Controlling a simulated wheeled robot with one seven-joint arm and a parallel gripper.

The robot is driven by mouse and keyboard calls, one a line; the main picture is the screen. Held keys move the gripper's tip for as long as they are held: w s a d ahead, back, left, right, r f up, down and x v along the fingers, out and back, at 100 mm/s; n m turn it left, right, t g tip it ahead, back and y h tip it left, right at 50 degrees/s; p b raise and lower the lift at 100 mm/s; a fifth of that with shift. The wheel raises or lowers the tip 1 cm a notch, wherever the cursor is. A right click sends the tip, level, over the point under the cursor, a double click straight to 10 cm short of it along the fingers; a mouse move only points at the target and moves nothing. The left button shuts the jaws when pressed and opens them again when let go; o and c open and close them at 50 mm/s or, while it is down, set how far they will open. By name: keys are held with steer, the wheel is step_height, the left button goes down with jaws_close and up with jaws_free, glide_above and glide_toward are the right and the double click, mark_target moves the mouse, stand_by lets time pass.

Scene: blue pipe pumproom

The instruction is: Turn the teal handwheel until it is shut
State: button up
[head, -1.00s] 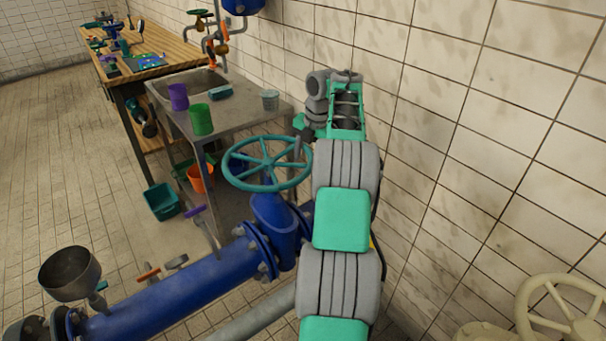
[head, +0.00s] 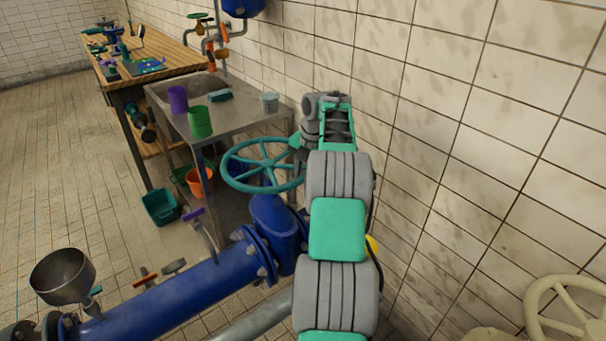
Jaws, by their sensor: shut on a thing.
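The teal handwheel (head: 264,165) sits level on top of the blue valve body (head: 272,222), left of my arm. Its round rim and several spokes show, except at the right side. My gripper (head: 299,158) is at the right edge of the rim, just beyond my grey and teal arm links. It is shut on the handwheel's rim; the fingertips are small and mostly hidden by the arm.
A metal sink table (head: 240,112) with green (head: 200,121) and purple (head: 178,99) cups stands behind the wheel. The tiled wall (head: 450,130) is close on the right. A cream handwheel (head: 565,308) is at lower right. Open floor (head: 60,180) lies left.

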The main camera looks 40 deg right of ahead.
mark_target(278, 187)
jaws_close()
steer(key=shift+f, duration=0.1)
stand_by(0.9)
